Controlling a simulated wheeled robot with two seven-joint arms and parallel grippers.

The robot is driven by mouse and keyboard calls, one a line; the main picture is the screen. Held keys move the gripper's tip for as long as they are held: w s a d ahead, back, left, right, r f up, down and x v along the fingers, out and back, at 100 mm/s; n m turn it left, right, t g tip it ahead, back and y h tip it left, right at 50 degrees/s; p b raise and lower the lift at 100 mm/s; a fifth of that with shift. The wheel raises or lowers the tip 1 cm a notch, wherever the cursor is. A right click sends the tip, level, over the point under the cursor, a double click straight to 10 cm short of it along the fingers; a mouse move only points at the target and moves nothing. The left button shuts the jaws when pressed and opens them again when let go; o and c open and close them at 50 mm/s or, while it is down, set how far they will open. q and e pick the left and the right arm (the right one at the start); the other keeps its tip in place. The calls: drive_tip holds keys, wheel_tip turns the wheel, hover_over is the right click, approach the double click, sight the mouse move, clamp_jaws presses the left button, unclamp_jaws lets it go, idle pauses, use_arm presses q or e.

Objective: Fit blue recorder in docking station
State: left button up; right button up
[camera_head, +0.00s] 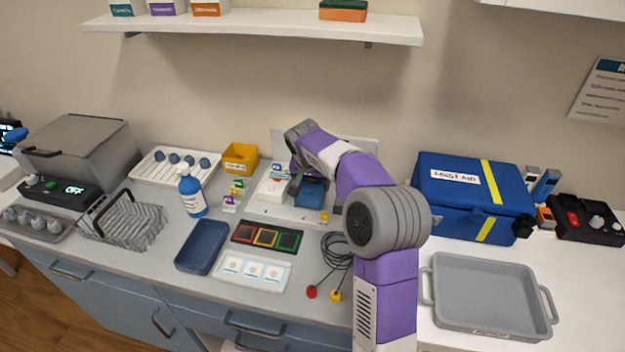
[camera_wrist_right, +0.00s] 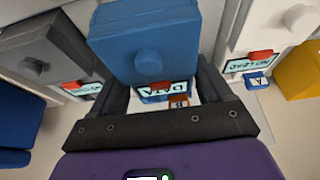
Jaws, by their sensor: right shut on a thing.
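The blue recorder (camera_wrist_right: 145,38) is between the two fingers of my right gripper (camera_wrist_right: 165,90), which is shut on it. A small DATA display and a red part show at its near end. In the head view the blue recorder (camera_head: 309,196) is at the white docking station (camera_head: 271,211), partly covered by my right gripper (camera_head: 311,180). A white recorder (camera_head: 273,186) stands to its left; it also shows in the wrist view (camera_wrist_right: 262,28). A grey recorder (camera_wrist_right: 42,58) is on the other side. I cannot tell whether the blue one is seated. My left gripper is not in view.
A yellow bin (camera_head: 240,158) and a blue-white bottle (camera_head: 191,193) stand left of the station. Black cables (camera_head: 338,250) and a colored panel (camera_head: 266,237) lie in front. The blue first aid case (camera_head: 470,200) and a grey tray (camera_head: 490,296) are to the right.

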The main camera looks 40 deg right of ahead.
drive_tip(key=shift+f+b, duration=0.4)
drive_tip(key=shift+f, duration=0.2)
idle(2.0)
drive_tip(key=shift+r+p, duration=0.25)
drive_tip(key=shift+p, duration=0.05)
idle(0.9)
drive_tip(key=shift+f, duration=0.25)
idle(1.4)
drive_tip(key=shift+r+p, duration=0.3)
drive_tip(key=shift+p, duration=0.05)
idle(0.7)
idle(0.4)
drive_tip(key=o, duration=1)
drive_tip(key=shift+c, duration=0.2)
drive_tip(key=shift+r, duration=0.15)
drive_tip(key=shift+r+p, duration=1.8)
